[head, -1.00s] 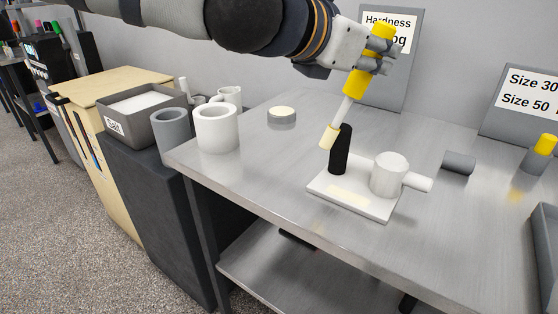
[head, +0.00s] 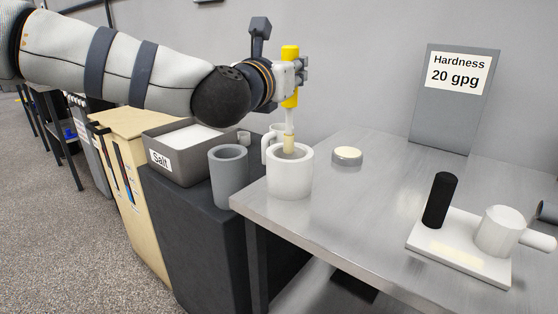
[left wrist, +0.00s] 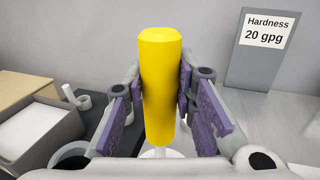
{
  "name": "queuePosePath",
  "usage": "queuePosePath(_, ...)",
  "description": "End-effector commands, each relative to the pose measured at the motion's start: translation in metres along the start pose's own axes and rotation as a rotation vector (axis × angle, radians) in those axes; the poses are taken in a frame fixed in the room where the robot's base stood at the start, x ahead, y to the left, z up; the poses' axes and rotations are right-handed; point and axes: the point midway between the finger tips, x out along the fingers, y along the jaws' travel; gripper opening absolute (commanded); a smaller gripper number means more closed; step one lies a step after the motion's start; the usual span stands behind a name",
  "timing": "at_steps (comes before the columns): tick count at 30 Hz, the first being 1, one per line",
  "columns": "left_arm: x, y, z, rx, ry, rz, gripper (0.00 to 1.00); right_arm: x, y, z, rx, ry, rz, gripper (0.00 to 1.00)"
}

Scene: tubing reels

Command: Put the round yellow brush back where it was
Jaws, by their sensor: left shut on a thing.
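The round yellow brush (head: 290,88) has a yellow handle, a pale shaft and a cream tip (head: 289,143). My left gripper (head: 300,70) is shut on its handle and holds it upright, tip down. The yellow handle also fills the middle of the left wrist view (left wrist: 160,85), between the purple finger pads. The tip is over the opening of a white cup (head: 290,178) at the table's left corner. I cannot tell whether the tip is inside the cup or just above it. My right gripper is not in view.
A grey cup (head: 228,178) stands left of the white cup, and a white mug (head: 271,138) behind it. A grey bin labelled Salt (head: 172,162) is further left. A round pale-topped disc (head: 347,156) and a white plate (head: 480,268) with a black cylinder (head: 439,200) lie right.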

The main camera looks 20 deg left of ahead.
Motion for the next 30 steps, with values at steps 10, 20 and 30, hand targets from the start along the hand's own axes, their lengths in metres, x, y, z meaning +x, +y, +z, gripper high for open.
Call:
queuePosePath(10,0.001,0.0,-0.075,0.001,0.011,-0.001,0.0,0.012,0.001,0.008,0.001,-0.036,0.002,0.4)
queuePosePath(20,0.0,-0.001,-0.079,0.0,0.004,-0.002,0.0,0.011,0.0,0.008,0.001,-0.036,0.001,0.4)
queuePosePath(30,0.0,-0.001,-0.084,0.001,0.005,-0.002,0.45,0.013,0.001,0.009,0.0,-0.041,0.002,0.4)
